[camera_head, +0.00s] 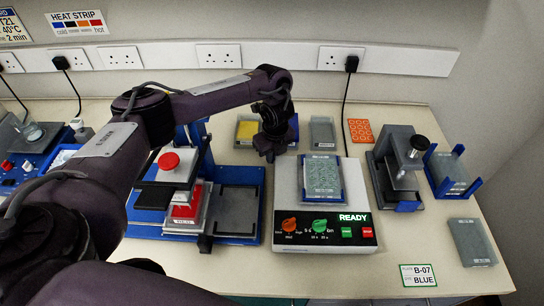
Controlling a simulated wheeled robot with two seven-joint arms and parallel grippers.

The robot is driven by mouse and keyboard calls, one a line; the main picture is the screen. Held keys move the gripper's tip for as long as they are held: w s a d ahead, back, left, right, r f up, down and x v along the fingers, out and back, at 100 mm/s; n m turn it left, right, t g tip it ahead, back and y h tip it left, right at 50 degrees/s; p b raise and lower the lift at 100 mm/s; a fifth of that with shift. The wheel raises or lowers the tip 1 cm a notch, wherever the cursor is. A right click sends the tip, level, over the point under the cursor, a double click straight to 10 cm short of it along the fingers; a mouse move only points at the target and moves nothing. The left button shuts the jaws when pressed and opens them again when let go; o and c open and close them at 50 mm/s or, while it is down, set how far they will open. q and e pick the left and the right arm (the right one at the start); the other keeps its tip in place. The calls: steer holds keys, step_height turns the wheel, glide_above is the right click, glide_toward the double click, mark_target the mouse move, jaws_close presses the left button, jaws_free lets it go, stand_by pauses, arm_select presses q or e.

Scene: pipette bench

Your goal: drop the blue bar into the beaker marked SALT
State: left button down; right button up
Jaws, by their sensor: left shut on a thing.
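My left gripper (269,154) hangs over the middle of the bench, behind and left of the white device with the READY display. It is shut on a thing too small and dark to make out. I cannot pick out a blue bar anywhere. My left arm hides part of the left bench. My right gripper is not in view.
A blue-based press (240,174) with a red knob stands left of the white device (345,190), which bears a grey-green plate. A dark stand (392,160), a blue holder (452,175) and an orange rack (360,131) are at the right.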

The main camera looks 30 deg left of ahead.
arm_select(q)
steer(key=shift+w+r, duration=0.1)
steer(key=shift+r, duration=0.45)
step_height(320, 180, up, 19)
steer(key=p, duration=0.3)
steer(key=shift+p, duration=0.4)
steer(key=shift+f, duration=0.1)
